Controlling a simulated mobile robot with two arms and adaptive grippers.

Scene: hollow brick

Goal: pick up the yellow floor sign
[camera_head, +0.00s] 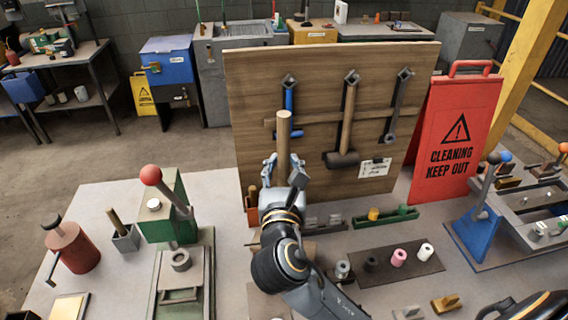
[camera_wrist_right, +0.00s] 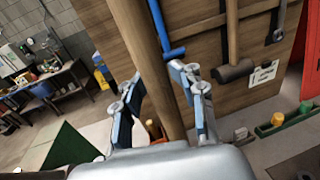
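The yellow floor sign (camera_head: 143,95) stands on the floor at the back left, beside the blue cabinet, well beyond the bench. A small yellow shape, likely the same sign, shows at the left of the right wrist view (camera_wrist_right: 104,76). My right gripper (camera_head: 284,172) is over the bench, in front of the wooden tool board and far from the sign. Its fingers lie either side of a thick round wooden handle (camera_head: 283,140). The handle also runs between the fingers in the right wrist view (camera_wrist_right: 150,45). I cannot tell whether they press on it. My left gripper is out of view.
A red "cleaning keep out" sign (camera_head: 458,135) stands right of the wooden tool board (camera_head: 245,90). A red-knobbed lever on a green block (camera_head: 165,205) and a red canister (camera_head: 75,248) stand on the left bench. Open floor (camera_head: 85,155) lies before the yellow sign.

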